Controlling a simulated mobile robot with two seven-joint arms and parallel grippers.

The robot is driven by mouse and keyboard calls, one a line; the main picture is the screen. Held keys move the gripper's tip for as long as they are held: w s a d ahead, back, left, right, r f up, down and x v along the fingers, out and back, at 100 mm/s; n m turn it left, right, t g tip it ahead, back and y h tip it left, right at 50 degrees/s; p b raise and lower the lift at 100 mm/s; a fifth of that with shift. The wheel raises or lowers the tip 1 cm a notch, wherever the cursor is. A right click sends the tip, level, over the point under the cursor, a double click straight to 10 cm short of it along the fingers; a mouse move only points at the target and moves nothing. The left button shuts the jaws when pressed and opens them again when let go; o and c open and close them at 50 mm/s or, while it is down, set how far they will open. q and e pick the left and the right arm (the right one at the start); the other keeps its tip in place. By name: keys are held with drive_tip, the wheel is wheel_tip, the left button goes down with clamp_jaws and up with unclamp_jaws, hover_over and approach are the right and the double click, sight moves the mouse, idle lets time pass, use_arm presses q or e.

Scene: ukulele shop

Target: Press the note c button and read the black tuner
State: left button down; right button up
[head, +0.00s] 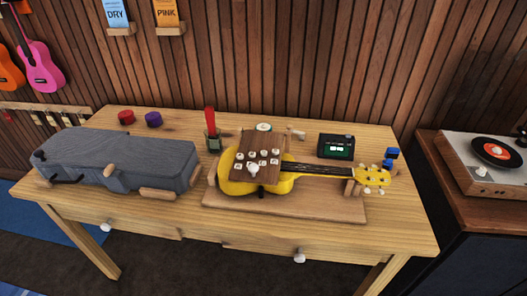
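The marks on the buttons are too small to read, so I cannot tell which is note c. The black tuner (324,142) stands behind the ukulele's neck, to the right of the board. Its small screen (340,149) shows green with light marks that I cannot read. Neither of my grippers shows in the head view.
The ukulele rests on a wooden stand (330,208) on the table (400,226). A grey case (115,155) fills the table's left side. A record player (470,165) is at right.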

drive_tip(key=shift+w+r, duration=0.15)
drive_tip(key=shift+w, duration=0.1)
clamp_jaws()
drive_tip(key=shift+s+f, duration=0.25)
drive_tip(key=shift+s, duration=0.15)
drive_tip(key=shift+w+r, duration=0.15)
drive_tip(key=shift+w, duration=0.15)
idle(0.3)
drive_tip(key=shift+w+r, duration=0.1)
